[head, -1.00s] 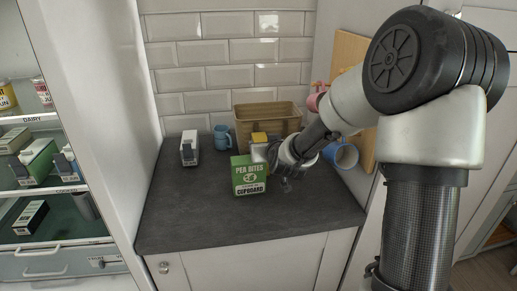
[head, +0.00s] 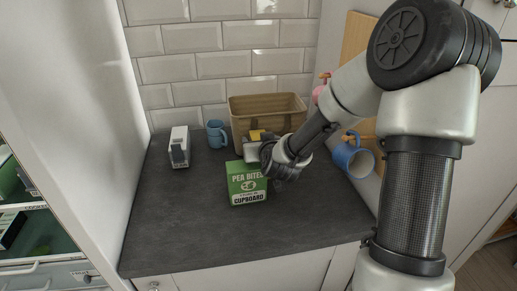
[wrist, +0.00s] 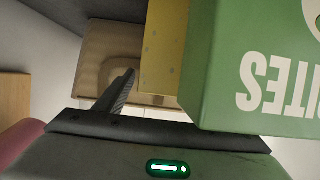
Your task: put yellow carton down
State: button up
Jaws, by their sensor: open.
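The yellow carton (head: 256,134) shows only as a small yellow patch behind the green Pea Bites box (head: 247,184) in the head view. In the wrist view the yellow carton (wrist: 162,45) is a yellow strip between a dark finger and the green box (wrist: 250,75). My gripper (head: 252,148) is open, low over the worktop, just behind the green box and at the carton. One finger (wrist: 118,95) shows beside the carton with a small gap; the other is hidden. The carton's base is hidden, so I cannot tell how it rests.
A wicker basket (head: 268,112) stands behind on the slate worktop (head: 185,225). A blue mug (head: 216,135) and a white-and-grey carton (head: 179,148) are to the left. The front left of the worktop is clear.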

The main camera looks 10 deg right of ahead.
jog(key=shift+w+f, duration=0.1)
jog(key=shift+w, duration=0.1)
jog(key=shift+s, duration=0.1)
jog(key=shift+c, duration=0.5)
grip_shut()
jog(key=shift+r, duration=0.2)
notch_tip(320, 180, up, 27)
jog(key=p, duration=0.4)
jog(key=s+f+p, duration=0.3)
jog(key=f+p, duration=0.3)
jog(key=f, duration=0.4)
jog(key=shift+f, duration=0.35)
jog(key=shift+a, duration=0.1)
